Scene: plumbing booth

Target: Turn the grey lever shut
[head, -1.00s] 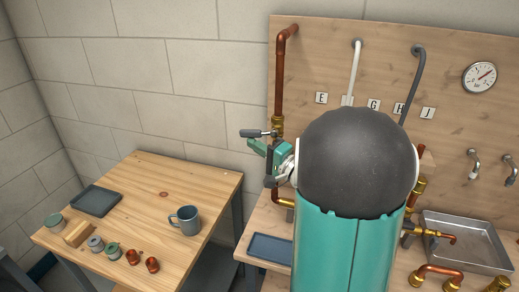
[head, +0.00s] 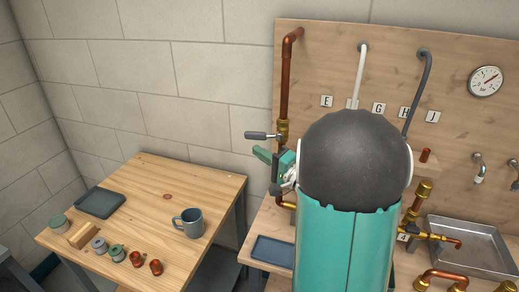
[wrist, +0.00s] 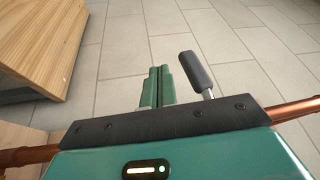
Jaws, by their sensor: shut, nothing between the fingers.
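The grey lever (head: 258,135) sticks out level to the left from a brass valve (head: 282,132) on the upright copper pipe (head: 287,80). In the wrist view its dark grey grip (wrist: 195,73) stands just right of my fingers, with a small gap between. My gripper (head: 262,155) is at the lever's height or a little below it in the head view, and its green fingers also show in the wrist view (wrist: 157,88). They are shut and empty. My arm hides part of the pipe and board, and the wrist housing hides the valve in the wrist view.
A wooden table (head: 150,175) at the left holds a blue-grey mug (head: 189,223), a dark tray (head: 101,203) and several small fittings. A blue tray (head: 273,250) lies on the bench below the valve. A metal sink (head: 470,250) and pipes stand at the right.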

